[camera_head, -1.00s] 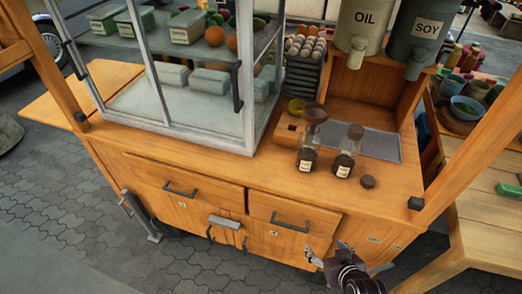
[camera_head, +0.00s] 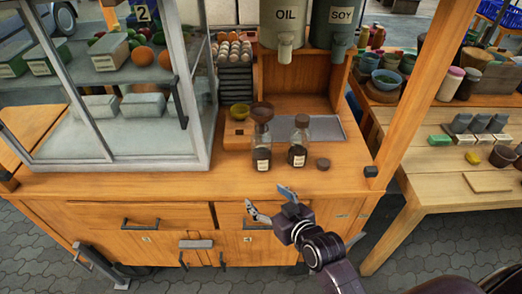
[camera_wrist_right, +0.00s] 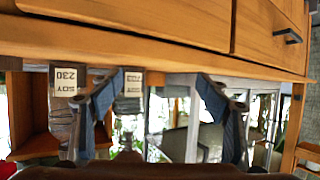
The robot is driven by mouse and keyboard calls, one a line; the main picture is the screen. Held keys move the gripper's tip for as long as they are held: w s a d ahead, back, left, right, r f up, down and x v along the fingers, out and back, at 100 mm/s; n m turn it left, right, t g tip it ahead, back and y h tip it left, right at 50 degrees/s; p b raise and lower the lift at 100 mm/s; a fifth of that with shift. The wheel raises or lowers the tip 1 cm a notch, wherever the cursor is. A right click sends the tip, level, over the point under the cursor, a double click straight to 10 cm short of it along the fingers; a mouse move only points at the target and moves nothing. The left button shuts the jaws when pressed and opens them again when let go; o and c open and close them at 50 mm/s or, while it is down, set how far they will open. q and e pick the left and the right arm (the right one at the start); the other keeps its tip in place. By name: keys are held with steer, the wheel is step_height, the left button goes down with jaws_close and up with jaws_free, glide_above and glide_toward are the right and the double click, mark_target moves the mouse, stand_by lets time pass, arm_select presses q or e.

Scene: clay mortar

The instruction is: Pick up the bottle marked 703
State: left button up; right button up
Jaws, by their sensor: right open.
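The bottle marked 703 (camera_wrist_right: 132,88) shows upside down in the right wrist view, partly behind a finger. The bottle marked 230 (camera_wrist_right: 66,84) is left of it. In the head view their labels are too small to read; by their order, 703 is the left bottle (camera_head: 261,159), with a brown funnel (camera_head: 262,113) on top. The right one (camera_head: 298,156) has a dark top. Both stand upright on the counter. My right gripper (camera_head: 271,204) is open and empty at the counter's front edge, before the bottles and apart from them. It also shows in the wrist view (camera_wrist_right: 158,92). My left gripper is not in view.
A small dark lid (camera_head: 323,164) lies right of the bottles. A grey tray (camera_head: 328,128) is behind them. A glass case (camera_head: 140,150) stands left, and a wooden post (camera_head: 425,85) rises right. The front counter strip is clear.

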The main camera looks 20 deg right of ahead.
mark_target(266, 152)
steer(key=w+r, duration=0.1)
steer(key=w+r+t, duration=0.1)
steer(key=w+d+r+t, duration=0.1)
steer(key=w, duration=0.1)
steer(key=shift+m+h, duration=0.3)
steer(key=shift+m, duration=0.1)
steer(key=w+d+r+t, duration=0.1)
steer(key=w+d+r+m+t+h, duration=0.1)
steer(key=w+r+t, duration=0.1)
steer(key=shift+w+d+h, duration=0.25)
steer(key=shift+d+h, duration=0.05)
steer(key=shift+d, duration=0.05)
steer(key=shift+w+r, duration=0.1)
steer(key=shift+w, duration=1.05)
steer(key=shift+w+a+f+p, duration=0.1)
steer(key=shift+w+p, duration=0.25)
steer(key=shift+w, duration=1)
steer(key=shift+w+a+f+p, duration=0.1)
steer(key=shift+w+p, duration=0.2)
steer(key=shift+w, duration=1.05)
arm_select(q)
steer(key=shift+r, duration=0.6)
arm_select(e)
steer(key=c, duration=1.5)
steer(key=shift+r, duration=0.1)
steer(key=shift+c, duration=0.4)
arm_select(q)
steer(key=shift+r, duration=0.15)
arm_select(e)
steer(key=shift+r, duration=0.1)
